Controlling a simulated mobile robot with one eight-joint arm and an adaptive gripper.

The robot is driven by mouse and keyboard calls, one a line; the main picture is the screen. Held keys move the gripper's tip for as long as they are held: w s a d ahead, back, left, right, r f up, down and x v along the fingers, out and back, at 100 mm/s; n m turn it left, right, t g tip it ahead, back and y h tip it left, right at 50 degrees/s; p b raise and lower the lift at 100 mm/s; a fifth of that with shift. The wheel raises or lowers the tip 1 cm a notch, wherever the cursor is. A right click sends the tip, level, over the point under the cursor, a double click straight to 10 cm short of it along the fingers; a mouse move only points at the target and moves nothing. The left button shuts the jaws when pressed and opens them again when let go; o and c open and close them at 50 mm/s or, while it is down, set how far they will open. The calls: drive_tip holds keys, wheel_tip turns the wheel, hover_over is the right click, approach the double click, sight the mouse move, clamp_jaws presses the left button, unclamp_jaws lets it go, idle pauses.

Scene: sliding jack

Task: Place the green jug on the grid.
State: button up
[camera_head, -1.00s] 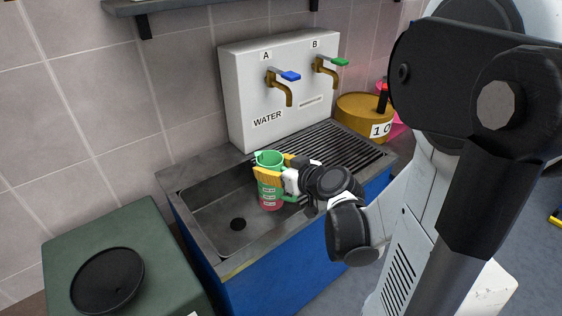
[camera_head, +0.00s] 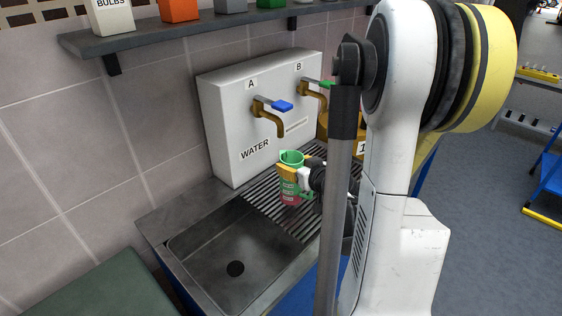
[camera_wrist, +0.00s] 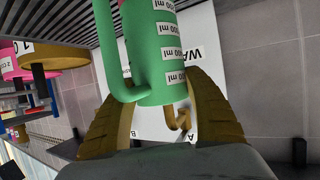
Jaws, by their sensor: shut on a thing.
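The green jug (camera_head: 291,158) has a pinkish lower part and white measure labels. It is upright in the head view, over the left part of the slatted grid (camera_head: 272,207) beside the sink basin. I cannot tell whether its base touches the slats. My gripper (camera_head: 291,174) is shut on the jug's body from the right, with yellow fingers on both sides. In the wrist view the jug (camera_wrist: 160,60) sits between my gripper's two fingers (camera_wrist: 158,105), its handle on the left. The jug's base is out of the wrist view.
The sink basin (camera_head: 215,255) is left of the grid. The white water panel (camera_head: 225,120) stands behind, with tap A (camera_head: 268,112) and tap B (camera_head: 314,92). A yellow-brown canister (camera_head: 340,128) is at the grid's far end, partly hidden by my arm. A shelf (camera_head: 150,30) runs above.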

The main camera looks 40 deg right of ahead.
sight(287, 154)
drive_tip(key=w, duration=0.2)
drive_tip(key=w+d, duration=0.1)
drive_tip(key=w, duration=0.1)
drive_tip(key=w+d+b, duration=0.1)
drive_tip(key=w, duration=0.1)
drive_tip(key=shift+w, duration=0.4)
drive_tip(key=f+b, duration=0.1)
drive_tip(key=w+f, duration=0.1)
drive_tip(key=f, duration=0.1)
drive_tip(key=shift+d+f+b, duration=0.2)
drive_tip(key=shift+f+b, duration=0.05)
drive_tip(key=shift+b, duration=0.15)
drive_tip(key=shift+f, duration=0.2)
drive_tip(key=o, duration=1.4)
drive_tip(key=shift+r, duration=0.1)
